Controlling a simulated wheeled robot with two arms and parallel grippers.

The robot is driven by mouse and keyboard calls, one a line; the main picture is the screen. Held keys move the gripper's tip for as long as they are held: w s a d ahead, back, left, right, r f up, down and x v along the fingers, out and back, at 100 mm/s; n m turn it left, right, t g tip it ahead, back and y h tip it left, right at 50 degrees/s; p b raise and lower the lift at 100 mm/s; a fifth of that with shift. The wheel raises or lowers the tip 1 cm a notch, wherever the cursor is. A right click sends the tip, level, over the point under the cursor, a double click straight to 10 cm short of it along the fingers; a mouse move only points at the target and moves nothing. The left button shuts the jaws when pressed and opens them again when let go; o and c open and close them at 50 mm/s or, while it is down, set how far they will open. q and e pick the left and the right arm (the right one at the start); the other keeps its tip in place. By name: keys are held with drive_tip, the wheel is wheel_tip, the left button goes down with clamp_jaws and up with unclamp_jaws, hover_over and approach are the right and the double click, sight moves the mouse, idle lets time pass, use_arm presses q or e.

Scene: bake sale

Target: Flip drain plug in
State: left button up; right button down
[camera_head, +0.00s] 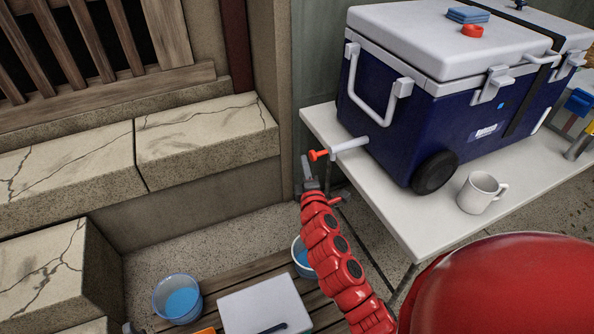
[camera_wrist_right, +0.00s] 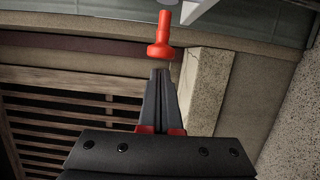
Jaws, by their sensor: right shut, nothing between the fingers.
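The drain plug (camera_head: 318,155) is red and sits at the end of a pale spout (camera_head: 350,145) low on the near left side of the blue cooler (camera_head: 400,112). In the right wrist view the red plug (camera_wrist_right: 160,36) stands just beyond my fingertips. My right gripper (camera_head: 307,160) is shut and empty, close below and left of the plug. It also shows in the right wrist view (camera_wrist_right: 160,74), with its fingers together. I cannot tell whether it touches the plug. My left gripper is not in view.
The cooler stands on a white table (camera_head: 390,205) with a white mug (camera_head: 481,192). Below are a slatted bench, a bucket (camera_head: 177,298) and a white lid (camera_head: 265,306). Stone ledges (camera_head: 205,140) are at left.

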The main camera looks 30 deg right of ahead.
drive_tip(key=shift+d, duration=0.35)
